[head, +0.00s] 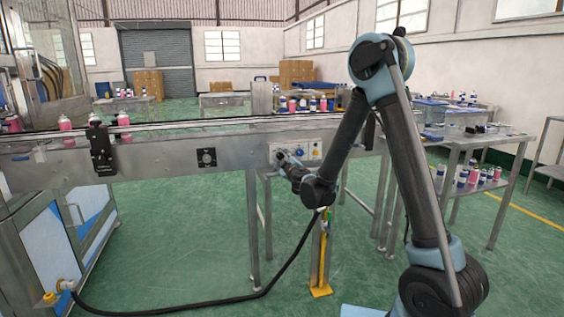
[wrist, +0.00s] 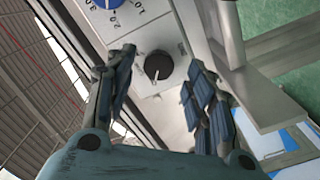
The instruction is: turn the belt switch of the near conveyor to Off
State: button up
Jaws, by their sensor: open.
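The near conveyor (head: 150,163) runs across the head view, with a pale control panel (head: 316,144) on its front side. My gripper (head: 284,157) is at the left part of this panel and hides what is behind it. In the wrist view a round black knob (wrist: 158,66) with a pale pointer line sits on the panel; its labels are too small to read. My gripper (wrist: 160,68) is open, with one finger on each side of the knob. Contact between fingers and knob cannot be told.
A blue dial (wrist: 104,3) with printed numbers is close to the black knob. A black hose (head: 270,285) hangs down to the floor. Tables with cans (head: 480,176) stand right.

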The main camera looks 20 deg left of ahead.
jog(key=v, duration=1)
jog(key=w+d+r+m+h, duration=0.2)
jog(key=d+m+h, duration=0.15)
jog(key=d, duration=0.65)
jog(key=w+d+r+m+h, duration=0.1)
jog(key=w+d+m+h, duration=0.2)
jog(key=d, duration=0.7)
jog(key=s+d+f+m+g+h, duration=0.1)
jog(key=s+d+m+g+h, duration=0.15)
jog(key=d, duration=0.65)
jog(key=s+d+f+m+g+h, duration=0.1)
jog(key=s+d+m+h, duration=0.2)
jog(key=d, duration=0.5)
jog(key=s+d+f+m+g, duration=0.1)
jog(key=s+d+f+g, duration=0.1)
jog(key=s+d, duration=0.4)
jog(key=s+d+f+m+g, duration=0.1)
jog(key=s+d+f+g, duration=0.2)
jog(key=s, duration=0.5)
jog(key=s+f+m+g+y, duration=0.1)
jog(key=s+f+g, duration=0.1)
jog(key=s, duration=0.6)
jog(key=s+f+m+g+y, duration=0.1)
jog(key=s+f+g, duration=0.1)
jog(key=s, duration=0.6)
jog(key=shift+s+a+f, duration=0.35)
jog(key=shift+s+f, duration=0.05)
jog(key=shift+f, duration=0.1)
